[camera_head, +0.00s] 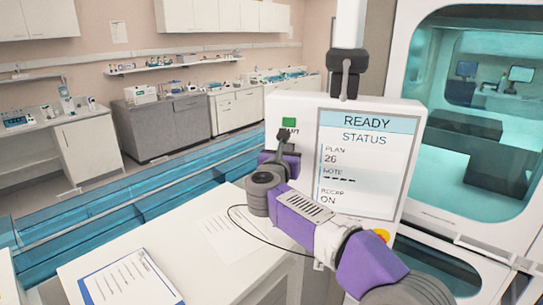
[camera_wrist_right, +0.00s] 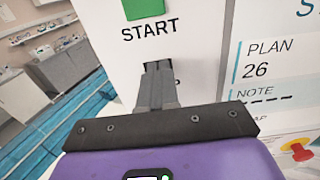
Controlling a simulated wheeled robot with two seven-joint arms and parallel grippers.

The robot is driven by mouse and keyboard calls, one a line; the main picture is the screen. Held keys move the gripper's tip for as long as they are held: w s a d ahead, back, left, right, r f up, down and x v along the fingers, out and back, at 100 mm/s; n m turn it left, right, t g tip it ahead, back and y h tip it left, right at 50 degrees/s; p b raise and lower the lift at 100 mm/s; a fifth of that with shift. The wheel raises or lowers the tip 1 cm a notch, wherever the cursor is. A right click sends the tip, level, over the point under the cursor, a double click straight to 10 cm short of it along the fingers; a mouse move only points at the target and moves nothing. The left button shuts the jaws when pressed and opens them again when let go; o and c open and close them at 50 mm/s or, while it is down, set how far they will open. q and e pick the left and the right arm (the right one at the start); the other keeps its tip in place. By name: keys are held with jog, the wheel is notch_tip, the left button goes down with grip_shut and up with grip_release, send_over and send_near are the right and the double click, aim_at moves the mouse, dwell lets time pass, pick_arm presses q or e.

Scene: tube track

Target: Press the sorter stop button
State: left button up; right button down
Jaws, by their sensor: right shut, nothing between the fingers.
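The control panel (camera_head: 408,135) is a white box with a screen reading READY and STATUS. A green square button (camera_head: 289,122) is at its upper left; it shows above the word START in the right wrist view (camera_wrist_right: 143,8). My right gripper (camera_head: 284,134) is shut and empty, in front of the panel's left strip just below the green button. In the right wrist view its fingertips (camera_wrist_right: 158,68) cover the area under START. The end of a second label, seemingly a P, shows beside them. No stop button shows; that spot is hidden. I cannot tell whether the fingertips touch the panel.
A red knob on a yellow base (camera_wrist_right: 298,150) is at the panel's lower right, partly behind my arm in the head view (camera_head: 381,235). A white table (camera_head: 200,275) with papers and a clipboard (camera_head: 130,280) lies below. A blue track (camera_head: 120,200) runs behind.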

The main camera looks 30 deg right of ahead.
jog(key=shift+d+r, duration=0.1)
jog(key=shift+d, duration=0.2)
jog(key=b+v, duration=0.3)
jog(key=v, duration=1.1)
jog(key=shift+a, duration=0.25)
jog(key=shift+w, duration=0.1)
